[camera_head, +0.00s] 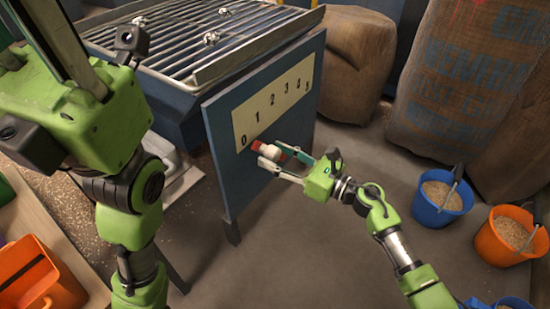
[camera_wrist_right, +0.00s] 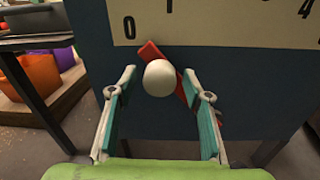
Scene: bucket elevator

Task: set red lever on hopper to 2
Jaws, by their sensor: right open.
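The red lever (camera_head: 257,146) is mounted on the blue side panel of the hopper (camera_head: 215,130), below a cream number scale (camera_head: 272,100). In the right wrist view the red lever (camera_wrist_right: 205,112) is a slanted bar with a round white knob (camera_wrist_right: 160,78). Its upper end points just right of the 0, short of the 1. My right gripper (camera_head: 270,156) is open, with its fingers on either side of the white knob. In the wrist view a gap shows between each finger and the knob.
A metal grate (camera_head: 205,40) tops the hopper. Sacks (camera_head: 465,80) stand behind and right. A blue bucket (camera_head: 440,203) and an orange bucket (camera_head: 508,238) of grain stand on the right floor. An orange bin (camera_head: 40,275) is at lower left. Floor before the panel is clear.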

